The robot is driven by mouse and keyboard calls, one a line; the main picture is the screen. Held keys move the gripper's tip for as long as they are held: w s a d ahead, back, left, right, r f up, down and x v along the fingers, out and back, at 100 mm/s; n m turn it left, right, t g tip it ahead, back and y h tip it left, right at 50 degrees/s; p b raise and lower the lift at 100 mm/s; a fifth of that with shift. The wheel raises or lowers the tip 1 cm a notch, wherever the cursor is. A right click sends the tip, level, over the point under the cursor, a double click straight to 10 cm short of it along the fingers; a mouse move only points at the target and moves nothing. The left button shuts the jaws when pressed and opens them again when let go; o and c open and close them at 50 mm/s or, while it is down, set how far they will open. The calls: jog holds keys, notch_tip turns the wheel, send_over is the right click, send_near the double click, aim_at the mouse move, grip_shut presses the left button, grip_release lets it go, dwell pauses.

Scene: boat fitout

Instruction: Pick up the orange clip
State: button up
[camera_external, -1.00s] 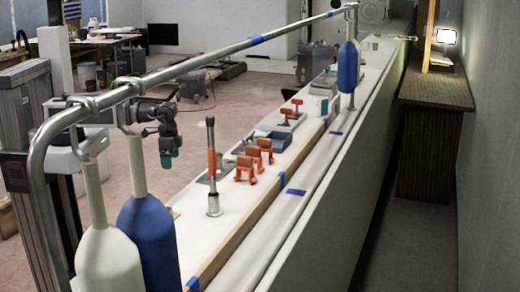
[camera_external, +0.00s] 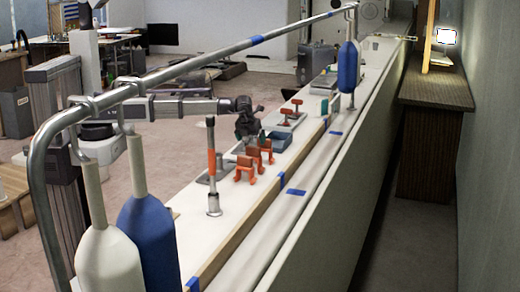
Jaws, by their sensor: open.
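Several orange clips stand on the white bench top. The nearest group has a front clip (camera_external: 245,169), a middle clip (camera_external: 254,156) and a rear clip (camera_external: 267,147). Two more orange-red pieces, one at the left (camera_external: 285,118) and one at the right (camera_external: 297,106), sit on a grey plate farther back. I cannot tell which clip is the task's. My gripper (camera_external: 262,137), with teal fingertips, hangs just behind and above the near group, close to the rear clip. It is open, and I see nothing held. The wrist partly hides the bench behind it.
A steel rail (camera_external: 200,66) crosses above the bench, with white and blue fenders (camera_external: 150,240) hanging at the near end. A wooden edge (camera_external: 250,221) borders the bench.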

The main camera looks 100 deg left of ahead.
aim_at(254, 153)
jog(key=b+x, duration=0.2)
jog(key=x, duration=0.2)
jog(key=shift+d+f, duration=0.15)
jog(key=b+x, duration=0.5)
jog(key=c, duration=1)
notch_tip(254, 153, up, 11)
jog(key=p, duration=1)
jog(key=shift+f+p, duration=0.15)
jog(key=shift+p, duration=0.15)
